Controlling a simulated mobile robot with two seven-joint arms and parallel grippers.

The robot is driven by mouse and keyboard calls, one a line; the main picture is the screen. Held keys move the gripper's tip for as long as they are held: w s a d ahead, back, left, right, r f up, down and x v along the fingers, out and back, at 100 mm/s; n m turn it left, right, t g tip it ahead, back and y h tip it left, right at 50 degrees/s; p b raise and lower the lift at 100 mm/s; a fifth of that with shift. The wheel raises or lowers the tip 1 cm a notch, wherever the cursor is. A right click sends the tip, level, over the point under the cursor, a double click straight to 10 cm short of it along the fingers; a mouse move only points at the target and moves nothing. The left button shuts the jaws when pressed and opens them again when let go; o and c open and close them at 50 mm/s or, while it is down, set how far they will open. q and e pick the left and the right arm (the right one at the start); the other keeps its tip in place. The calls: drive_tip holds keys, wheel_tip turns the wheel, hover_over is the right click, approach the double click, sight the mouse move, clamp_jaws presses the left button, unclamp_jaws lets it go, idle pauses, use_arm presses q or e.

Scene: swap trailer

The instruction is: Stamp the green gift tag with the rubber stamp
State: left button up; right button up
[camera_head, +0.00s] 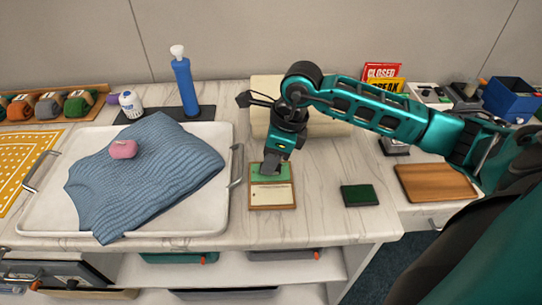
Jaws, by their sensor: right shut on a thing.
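My right gripper (273,161) points down over the wooden tray (251,201) near the middle of the counter. It is shut on a small dark thing, which I take to be the rubber stamp; the fingers mostly hide it. The green gift tag (286,171) lies at the far end of the tray, with the gripper over its left part. A cream card lies in the near end (272,194). I cannot tell whether the stamp touches the tag. A dark green ink pad (359,195) lies to the right. My left gripper is not in view.
A large white tray (40,222) with a blue knitted cloth (165,178) and a pink lump (122,149) fills the left. A blue pump (185,84) stands behind it. A wooden board (435,183) lies right. The counter around the ink pad is clear.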

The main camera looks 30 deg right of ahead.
drive_tip(key=shift+f+b, duration=0.5)
drive_tip(key=shift+f, duration=0.05)
idle(0.7)
drive_tip(key=shift+s+f, duration=0.1)
drive_tip(key=shift+f, duration=0.05)
idle(1.2)
drive_tip(key=shift+r+p, duration=1.35)
drive_tip(key=shift+r, duration=1.1)
drive_tip(key=shift+r+p, duration=0.5)
drive_tip(key=shift+r, duration=0.7)
